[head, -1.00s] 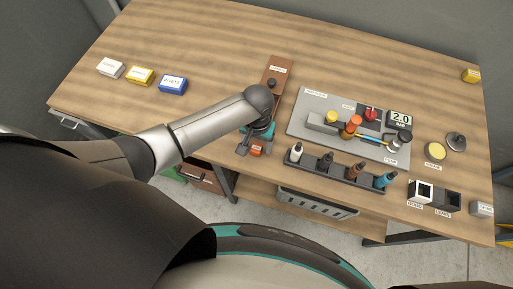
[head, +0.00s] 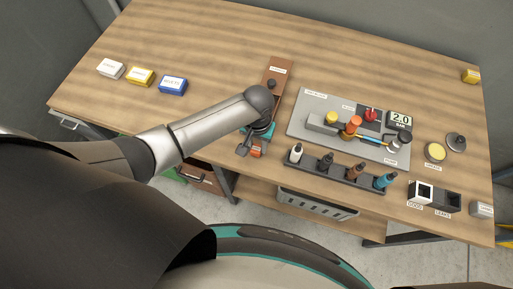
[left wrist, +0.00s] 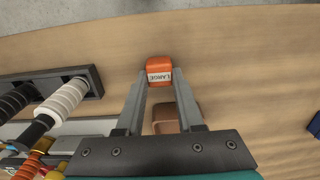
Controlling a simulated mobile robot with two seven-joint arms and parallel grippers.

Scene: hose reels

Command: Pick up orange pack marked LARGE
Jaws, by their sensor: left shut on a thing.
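The orange pack marked LARGE (left wrist: 159,69) sits between my left gripper's fingertips (left wrist: 160,78) in the left wrist view, its label facing the camera. In the head view the orange pack (head: 257,151) shows just below my left gripper (head: 250,145), near the table's front edge. The left gripper is shut on the pack. Whether the pack touches the table or is lifted is hard to tell. My right gripper is not in view.
A brown board (head: 277,72) lies behind the gripper. White, yellow and blue (head: 173,85) packs lie at the left. A rack of several bottles (head: 343,174) and a grey plate with fittings (head: 312,103) stand to the right. The table's middle back is clear.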

